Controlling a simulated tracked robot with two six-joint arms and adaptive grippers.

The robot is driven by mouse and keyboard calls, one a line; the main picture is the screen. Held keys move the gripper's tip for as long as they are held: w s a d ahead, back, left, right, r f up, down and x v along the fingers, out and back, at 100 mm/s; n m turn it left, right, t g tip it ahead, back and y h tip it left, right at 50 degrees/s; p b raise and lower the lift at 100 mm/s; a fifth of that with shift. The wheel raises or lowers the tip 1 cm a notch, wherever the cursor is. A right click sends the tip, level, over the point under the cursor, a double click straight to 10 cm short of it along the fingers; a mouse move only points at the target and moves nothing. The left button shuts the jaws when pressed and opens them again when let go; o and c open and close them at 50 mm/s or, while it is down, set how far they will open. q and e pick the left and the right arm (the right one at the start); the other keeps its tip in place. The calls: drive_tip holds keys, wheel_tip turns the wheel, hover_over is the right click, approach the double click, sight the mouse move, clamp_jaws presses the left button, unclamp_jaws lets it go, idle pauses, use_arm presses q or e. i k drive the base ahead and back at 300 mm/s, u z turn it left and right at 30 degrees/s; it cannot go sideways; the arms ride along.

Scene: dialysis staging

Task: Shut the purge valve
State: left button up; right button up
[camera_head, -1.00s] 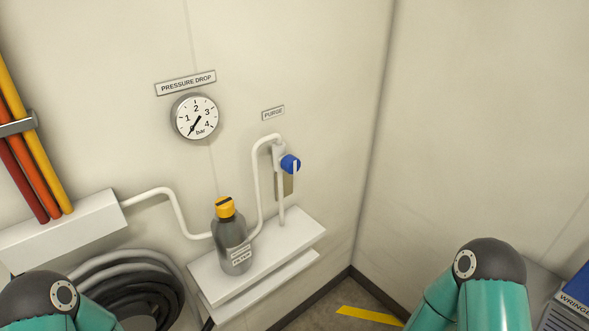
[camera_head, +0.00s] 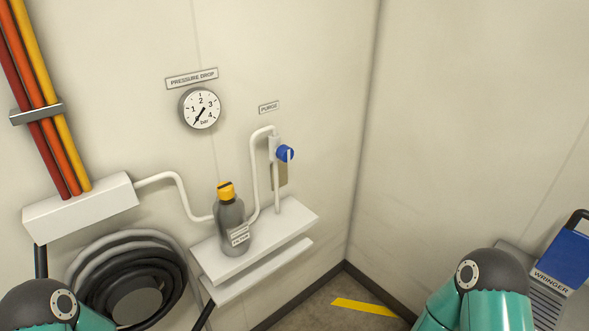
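The purge valve has a round blue knob (camera_head: 285,153) with a white lever hanging down from it, on a white pipe below the PURGE label (camera_head: 269,107). A grey plate (camera_head: 280,177) is on the wall behind it. The white pipe (camera_head: 254,170) loops from the valve down towards the grey filter bottle (camera_head: 231,222) with a yellow cap. The pressure drop gauge (camera_head: 200,108) has its needle pointing to the lower left, near the low end. My two arms show at the lower left and lower right, apart from the valve. Neither gripper is in view.
The bottle stands on a white wall shelf (camera_head: 290,218). A coiled black and grey hose (camera_head: 160,290) hangs at lower left, below a white box (camera_head: 80,207) with red, orange and yellow pipes. A blue wringer (camera_head: 563,262) is at right. Yellow tape (camera_head: 362,307) marks the floor.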

sight(285, 153)
drive_tip(key=k, duration=0.65)
drive_tip(key=u, duration=0.6)
drive_tip(key=i, duration=0.15)
drive_tip(key=z, duration=2.45)
drive_tip(key=i, duration=1)
drive_tip(key=z, duration=0.75)
drive_tip(key=i, duration=0.35)
drive_tip(key=u, duration=3.2)
drive_tip(key=i, duration=0.9)
drive_tip(key=u, duration=0.05)
